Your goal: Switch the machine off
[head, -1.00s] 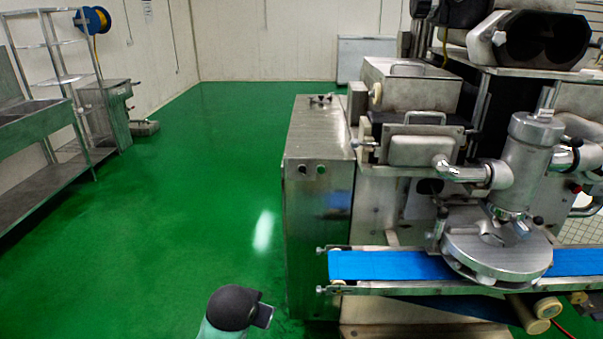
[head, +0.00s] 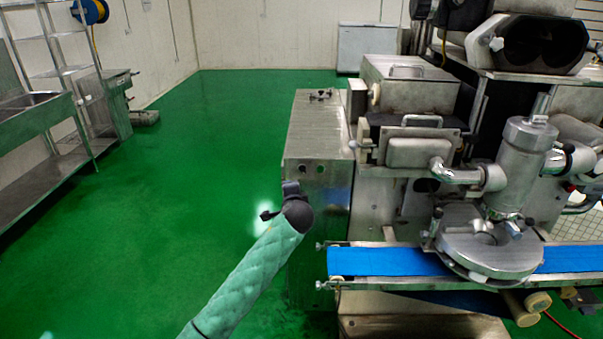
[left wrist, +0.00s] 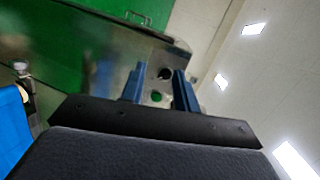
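The encrusting machine (head: 470,190) fills the right of the head view. Its steel control cabinet (head: 318,225) has two small round buttons high on the front face. In the left wrist view a dark button (left wrist: 165,74) and a green button (left wrist: 156,97) show in the gap between my blue fingers. My left gripper (head: 290,187) is raised before the cabinet, just below and left of the buttons in the head view. Its fingers (left wrist: 160,72) are apart with nothing held. I cannot tell whether they touch the panel. My right gripper is not in view.
A blue conveyor belt (head: 390,262) runs right of the cabinet. Small controls (head: 320,95) stand on the cabinet top. Steel sinks and shelves (head: 45,130) line the left wall. The green floor (head: 180,170) between them is clear.

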